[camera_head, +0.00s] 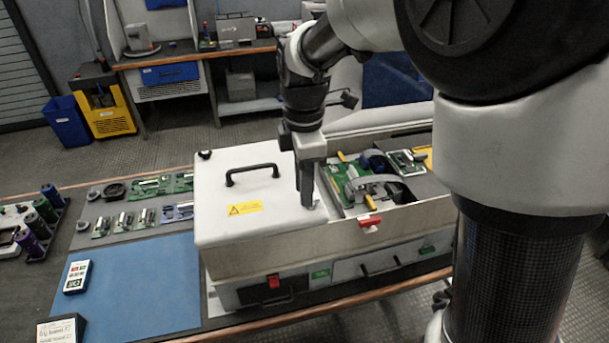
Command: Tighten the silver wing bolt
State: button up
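My gripper (308,200) points down at the right edge of the white lid (222,192) of the capacitor bank box. Its fingertips are at a small grey piece on the lid's front right, which may be the silver wing bolt. The fingers hide most of that piece, so I cannot tell its shape or whether they touch it. The fingers look close together, but the gap between them does not show. The lid carries a black handle (252,172) and a yellow warning label (245,208).
Right of the lid, an open bay holds green circuit boards (352,178) and grey ribbon cable. A red latch (370,221) sits on the front wall. A blue mat (140,285) with a meter (77,277) lies left. Spools (45,209) stand far left.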

jog(key=shift+f, duration=1.15)
grip_shut()
